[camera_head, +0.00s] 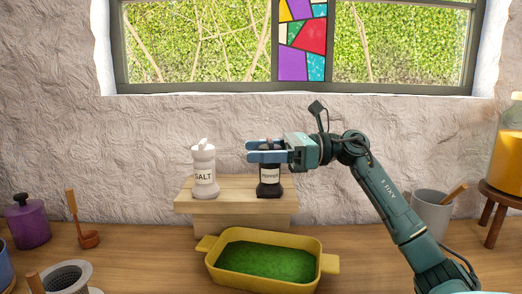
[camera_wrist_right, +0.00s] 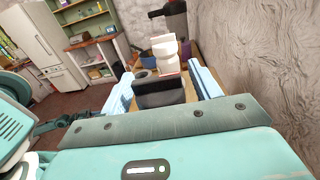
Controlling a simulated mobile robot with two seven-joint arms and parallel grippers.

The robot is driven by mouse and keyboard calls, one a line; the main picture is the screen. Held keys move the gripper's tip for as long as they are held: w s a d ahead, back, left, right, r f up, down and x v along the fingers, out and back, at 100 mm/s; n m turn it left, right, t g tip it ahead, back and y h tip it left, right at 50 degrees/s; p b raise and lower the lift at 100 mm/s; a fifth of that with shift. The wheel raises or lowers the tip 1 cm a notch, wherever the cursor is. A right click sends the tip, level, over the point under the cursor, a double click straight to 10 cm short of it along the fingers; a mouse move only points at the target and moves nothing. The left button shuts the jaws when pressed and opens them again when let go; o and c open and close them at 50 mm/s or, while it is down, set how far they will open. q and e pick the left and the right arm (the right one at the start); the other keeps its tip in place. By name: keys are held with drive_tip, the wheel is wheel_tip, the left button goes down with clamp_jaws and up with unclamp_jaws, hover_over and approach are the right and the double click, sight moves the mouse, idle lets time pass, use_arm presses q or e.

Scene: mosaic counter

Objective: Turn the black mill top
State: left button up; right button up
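The black pepper mill (camera_head: 269,176) stands upright on the wooden riser, with a white "PEPPER" label. My right gripper (camera_head: 258,151) reaches in from the right at the height of its top, with blue fingers on either side. In the right wrist view the black mill top (camera_wrist_right: 160,93) lies between the two fingers, and a narrow gap shows beside it, so the fingers look open around it. The fingers partly hide the top in the head view. The white salt mill (camera_head: 204,172) stands to the left on the same riser. My left gripper is not in view.
A yellow dish (camera_head: 325,264) with green contents sits in front of the wooden riser (camera_head: 235,207). A purple jar (camera_head: 28,222) and a wooden ladle (camera_head: 88,238) are at left. A grey mug (camera_head: 432,212) stands behind my right arm. The wall is close behind.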

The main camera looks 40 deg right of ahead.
drive_tip(key=c, duration=0.9)
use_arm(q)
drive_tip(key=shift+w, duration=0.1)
use_arm(e)
drive_tip(key=shift+c, duration=0.2)
drive_tip(key=shift+f, duration=0.15)
use_arm(q)
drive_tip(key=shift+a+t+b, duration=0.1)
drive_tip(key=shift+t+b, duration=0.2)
drive_tip(key=shift+b, duration=0.2)
